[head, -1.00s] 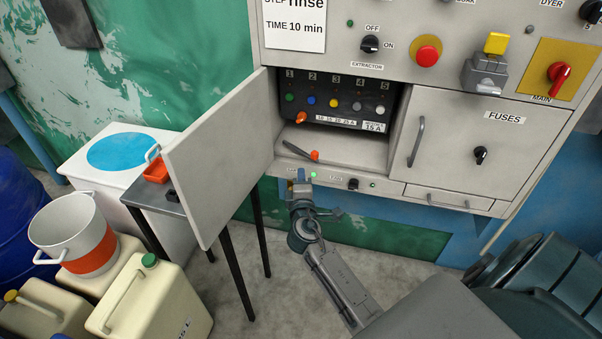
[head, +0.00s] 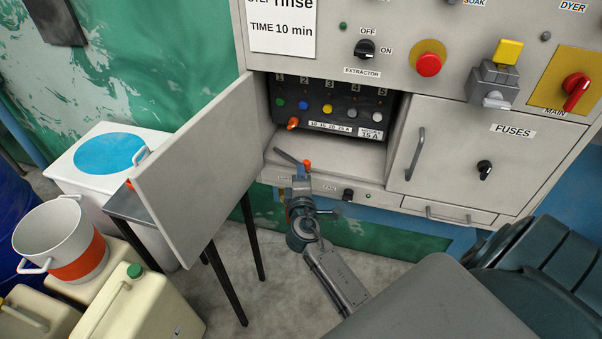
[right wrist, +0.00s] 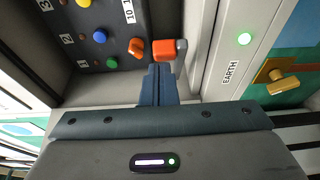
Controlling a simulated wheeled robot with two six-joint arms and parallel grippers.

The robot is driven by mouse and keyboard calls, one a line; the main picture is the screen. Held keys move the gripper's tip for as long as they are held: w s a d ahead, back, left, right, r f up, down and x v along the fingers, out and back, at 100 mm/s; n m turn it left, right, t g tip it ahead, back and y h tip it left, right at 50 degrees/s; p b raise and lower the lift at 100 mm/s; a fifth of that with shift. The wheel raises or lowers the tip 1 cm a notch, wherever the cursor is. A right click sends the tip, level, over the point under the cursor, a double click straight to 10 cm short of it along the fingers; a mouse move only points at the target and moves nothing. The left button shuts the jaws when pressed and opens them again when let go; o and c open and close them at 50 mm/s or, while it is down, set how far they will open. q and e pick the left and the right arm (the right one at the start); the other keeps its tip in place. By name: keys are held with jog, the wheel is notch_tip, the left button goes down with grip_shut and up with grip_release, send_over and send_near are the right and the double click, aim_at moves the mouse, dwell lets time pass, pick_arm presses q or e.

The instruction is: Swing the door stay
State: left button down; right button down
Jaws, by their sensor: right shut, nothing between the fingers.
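The door stay (head: 289,157) is a thin grey rod with an orange end knob (head: 307,164). It lies slanted at the front lip of the open fuse compartment. The hinged grey door (head: 205,165) stands open to the left. My right gripper (head: 302,175) is shut and empty, its fingertips just below the orange knob. In the right wrist view the closed fingertips (right wrist: 154,72) are close beside the orange knob (right wrist: 164,49); I cannot tell whether they touch. Most of the rod is out of that view. My left gripper is not in view.
Inside the compartment is a black fuse panel (head: 330,105) with coloured knobs and an orange lever (head: 292,124). A shut FUSES door (head: 455,160) with a handle is to the right. A small table (head: 130,207), a bucket (head: 55,240) and jerrycans (head: 140,305) stand at left.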

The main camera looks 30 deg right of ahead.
jog(key=shift+d+n+t+y, duration=0.6)
jog(key=shift+d+n+y, duration=0.1)
jog(key=shift+d+y, duration=0.3)
jog(key=shift+w+d+n+t+y+b, duration=0.15)
jog(key=shift+w+d+n+t+y, duration=0.1)
jog(key=shift+d+n+y, duration=0.45)
jog(key=shift+w+d+n+t+y+b, duration=0.2)
jog(key=shift+w+d+n+t+y, duration=0.15)
jog(key=shift+d+y, duration=0.65)
jog(key=shift+w+d+n+t+y+b, duration=0.2)
jog(key=shift+d+n+y, duration=0.4)
jog(key=shift+d, duration=0.5)
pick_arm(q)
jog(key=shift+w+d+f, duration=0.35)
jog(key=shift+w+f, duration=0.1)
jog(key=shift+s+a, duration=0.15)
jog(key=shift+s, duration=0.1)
pick_arm(e)
jog(key=shift+w+r, duration=0.1)
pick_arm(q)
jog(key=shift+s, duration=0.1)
